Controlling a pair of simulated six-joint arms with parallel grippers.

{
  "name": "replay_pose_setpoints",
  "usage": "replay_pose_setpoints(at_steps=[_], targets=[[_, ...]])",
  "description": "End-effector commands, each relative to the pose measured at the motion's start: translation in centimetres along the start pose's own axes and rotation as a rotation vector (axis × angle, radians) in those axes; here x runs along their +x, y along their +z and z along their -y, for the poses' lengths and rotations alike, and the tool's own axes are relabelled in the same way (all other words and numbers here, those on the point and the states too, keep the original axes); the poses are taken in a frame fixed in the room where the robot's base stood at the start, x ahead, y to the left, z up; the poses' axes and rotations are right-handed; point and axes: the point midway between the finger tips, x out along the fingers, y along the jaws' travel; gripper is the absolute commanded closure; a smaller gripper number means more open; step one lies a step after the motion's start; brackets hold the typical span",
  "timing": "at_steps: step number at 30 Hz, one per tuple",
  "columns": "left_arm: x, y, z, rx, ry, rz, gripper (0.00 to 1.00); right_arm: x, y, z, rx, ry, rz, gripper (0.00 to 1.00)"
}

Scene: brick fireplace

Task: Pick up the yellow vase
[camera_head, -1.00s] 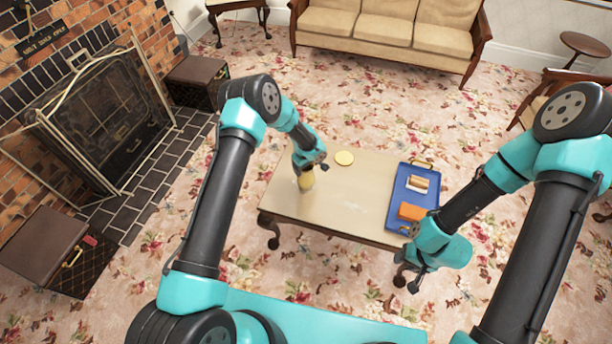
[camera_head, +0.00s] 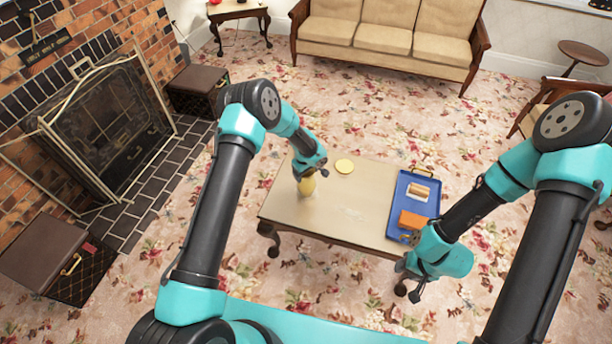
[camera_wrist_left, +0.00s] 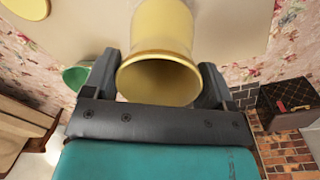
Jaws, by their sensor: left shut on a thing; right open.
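The yellow vase (camera_head: 307,186) is at the left end of the low table (camera_head: 345,213), partly hidden by my left gripper (camera_head: 310,172). In the left wrist view the vase (camera_wrist_left: 160,50) stands between the two fingers of my left gripper (camera_wrist_left: 158,82), its open mouth facing the camera. The fingers are shut on it near the rim. Whether its base touches the table I cannot tell. My right gripper (camera_head: 410,283) is open and empty, in front of the table's right end.
A yellow disc (camera_head: 344,166) lies on the table right of the vase. A blue tray (camera_head: 407,215) at the table's right holds an orange block (camera_head: 413,220) and a brown-and-white item (camera_head: 418,193). A green round object (camera_wrist_left: 76,76) shows in the left wrist view.

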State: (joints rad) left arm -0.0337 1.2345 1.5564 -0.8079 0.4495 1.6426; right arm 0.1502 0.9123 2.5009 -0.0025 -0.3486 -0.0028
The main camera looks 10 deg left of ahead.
Motion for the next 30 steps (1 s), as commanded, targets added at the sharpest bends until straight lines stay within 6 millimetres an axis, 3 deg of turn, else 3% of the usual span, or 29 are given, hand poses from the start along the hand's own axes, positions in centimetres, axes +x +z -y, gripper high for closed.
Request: replay_pose_setpoints(at_steps=[5,30], targets=[[-2.5,0.0,-0.2,0.001,0.003,-0.001,0.72,0.0,0.0,0.0,0.000,0.000,0.000,0.57],[-3.5,9.0,6.7,0.003,-0.001,0.002,0.72,0.0,0.0,0.0,0.000,0.000,0.000,0.57]])
